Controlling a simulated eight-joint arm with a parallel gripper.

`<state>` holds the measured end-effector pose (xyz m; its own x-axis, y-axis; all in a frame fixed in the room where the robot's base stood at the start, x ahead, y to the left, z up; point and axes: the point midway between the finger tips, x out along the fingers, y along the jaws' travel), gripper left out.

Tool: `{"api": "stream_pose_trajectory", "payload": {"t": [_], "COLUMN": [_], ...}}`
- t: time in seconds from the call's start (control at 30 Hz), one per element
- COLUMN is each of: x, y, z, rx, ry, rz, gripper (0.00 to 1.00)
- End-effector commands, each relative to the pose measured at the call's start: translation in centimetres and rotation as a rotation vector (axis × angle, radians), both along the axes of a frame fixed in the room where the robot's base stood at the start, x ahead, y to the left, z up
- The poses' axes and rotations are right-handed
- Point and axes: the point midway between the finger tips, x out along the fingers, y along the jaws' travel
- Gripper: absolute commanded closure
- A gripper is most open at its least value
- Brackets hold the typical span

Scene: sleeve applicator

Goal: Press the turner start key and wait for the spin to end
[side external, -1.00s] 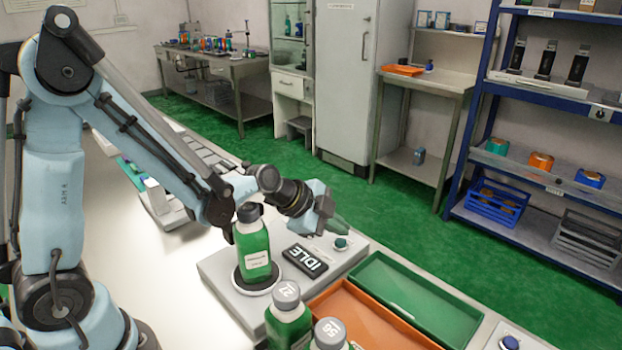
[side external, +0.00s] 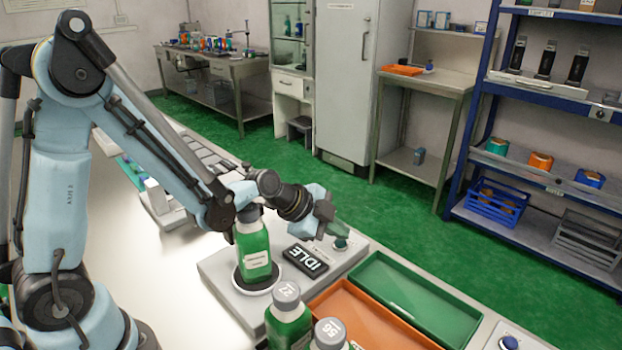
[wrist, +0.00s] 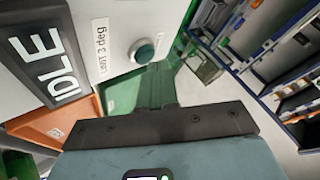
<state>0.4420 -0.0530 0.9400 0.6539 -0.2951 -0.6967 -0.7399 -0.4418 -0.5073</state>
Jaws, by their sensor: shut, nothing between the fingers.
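The turner (side external: 218,277) is a grey box on the bench, and a green bottle (side external: 254,250) with a white label stands upright on its round plate. Its display (side external: 305,260) reads IDLE. The start key (side external: 340,243) is a round green button at the turner's far right corner; it also shows in the wrist view (wrist: 144,52) beside a label reading "LIMIT 3 deg". My gripper (side external: 337,230) is shut and empty, its fingertips just above the key. In the wrist view the fingers (wrist: 158,78) point towards the key. Whether they touch it I cannot tell.
A green tray (side external: 437,327) and an orange tray (side external: 325,300) lie at the turner's right. Two capped bottles, marked 27 (side external: 288,318) and 56 (side external: 328,336), stand in front. A blue button (side external: 510,343) sits at the lower right.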

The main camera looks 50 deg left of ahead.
Motion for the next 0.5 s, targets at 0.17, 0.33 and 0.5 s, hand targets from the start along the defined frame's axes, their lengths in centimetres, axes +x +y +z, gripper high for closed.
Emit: {"api": "stream_pose_trajectory", "payload": {"t": [0.17,0.33,0.5], "x": [0.00,-0.02,0.01], "y": [0.00,-0.01,-0.02], "z": [-0.23,-0.49,-0.70], "rx": [0.000,0.000,0.000], "ry": [0.000,0.000,0.000], "rz": [0.000,0.000,0.000], "gripper": [1.00,1.00,1.00]}}
